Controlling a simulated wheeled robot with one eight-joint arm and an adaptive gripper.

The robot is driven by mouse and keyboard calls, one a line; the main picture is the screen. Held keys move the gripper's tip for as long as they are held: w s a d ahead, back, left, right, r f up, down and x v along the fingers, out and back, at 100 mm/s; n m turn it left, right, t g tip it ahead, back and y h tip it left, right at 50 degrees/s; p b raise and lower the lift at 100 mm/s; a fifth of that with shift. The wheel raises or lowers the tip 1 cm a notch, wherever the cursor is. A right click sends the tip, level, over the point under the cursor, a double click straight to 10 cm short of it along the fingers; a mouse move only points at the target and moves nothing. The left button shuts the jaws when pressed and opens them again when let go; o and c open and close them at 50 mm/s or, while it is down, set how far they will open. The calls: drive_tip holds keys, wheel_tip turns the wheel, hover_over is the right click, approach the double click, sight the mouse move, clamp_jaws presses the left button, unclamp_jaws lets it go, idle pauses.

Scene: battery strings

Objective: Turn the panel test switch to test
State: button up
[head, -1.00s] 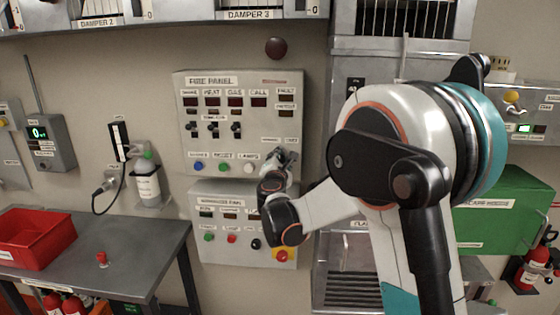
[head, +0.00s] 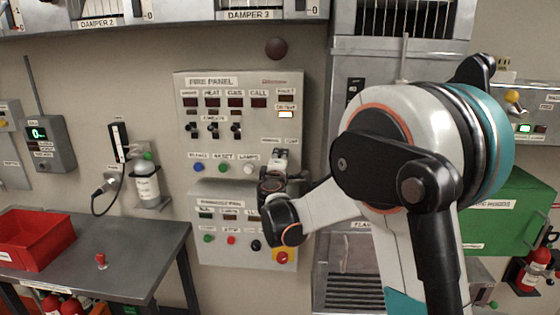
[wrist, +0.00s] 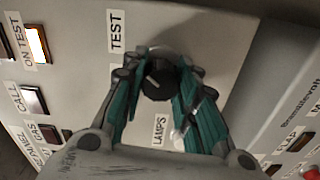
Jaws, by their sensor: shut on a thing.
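The grey fire panel (head: 262,146) is on the wall in the head view. Its test switch is a round black knob (wrist: 157,84) with a pale pointer line, in the wrist view, beside the TEST label (wrist: 117,32). My gripper (wrist: 160,78) has its teal-padded fingers on both sides of the knob and is shut on it. In the head view my gripper (head: 280,165) is at the panel's lower right and hides the knob. The ON TEST lamp (head: 286,114) is lit; it also glows in the wrist view (wrist: 37,44).
A LAMPS button (head: 250,168) sits left of the gripper. A bench (head: 137,271) with a red bin (head: 33,238) stands at left.

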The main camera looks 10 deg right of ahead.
drive_tip(key=shift+m, duration=0.5)
drive_tip(key=o, duration=1.1)
drive_tip(key=shift+f, duration=0.1)
